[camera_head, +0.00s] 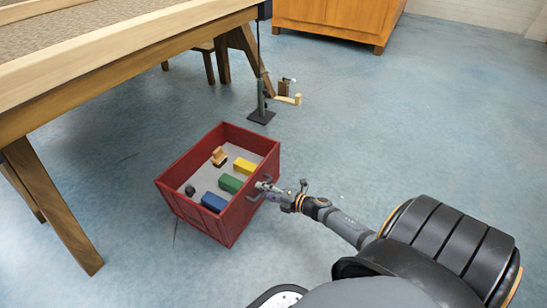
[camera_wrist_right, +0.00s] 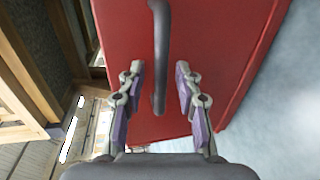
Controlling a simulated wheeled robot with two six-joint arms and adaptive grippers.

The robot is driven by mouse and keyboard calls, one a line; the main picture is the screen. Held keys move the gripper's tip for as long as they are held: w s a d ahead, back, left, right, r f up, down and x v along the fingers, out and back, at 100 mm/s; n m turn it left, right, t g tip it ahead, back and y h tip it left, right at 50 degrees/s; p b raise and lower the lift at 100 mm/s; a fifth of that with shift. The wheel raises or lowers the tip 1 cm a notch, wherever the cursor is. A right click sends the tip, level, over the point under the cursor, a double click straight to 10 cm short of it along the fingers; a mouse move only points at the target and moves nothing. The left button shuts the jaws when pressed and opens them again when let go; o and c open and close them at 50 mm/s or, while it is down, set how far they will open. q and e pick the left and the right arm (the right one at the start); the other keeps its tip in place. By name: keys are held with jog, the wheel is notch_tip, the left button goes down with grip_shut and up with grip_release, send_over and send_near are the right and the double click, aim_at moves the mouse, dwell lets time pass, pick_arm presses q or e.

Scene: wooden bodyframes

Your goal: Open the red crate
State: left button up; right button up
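The red crate (camera_head: 230,223) stands on the floor at the left of centre in the head view. Its inside shows from above. My right gripper (camera_head: 266,189) is at the crate's right side. In the right wrist view a red panel of the crate (camera_wrist_right: 220,50) fills the top, with a dark grey bar handle (camera_wrist_right: 160,35) on it. The fingers of my right gripper (camera_wrist_right: 160,75) are open, one on each side of the handle's lower end, with gaps to it. My left gripper is out of view.
Inside the crate lie a yellow block (camera_head: 244,166), a green block (camera_head: 230,183), a blue block (camera_head: 214,202) and smaller items. A wooden table (camera_head: 100,80) stands at left, a dark stand (camera_head: 261,112) behind the crate. The floor to the right is clear.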

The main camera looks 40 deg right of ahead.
jog(key=v, duration=1)
jog(key=shift+s+d, duration=0.2)
jog(key=shift+s, duration=0.15)
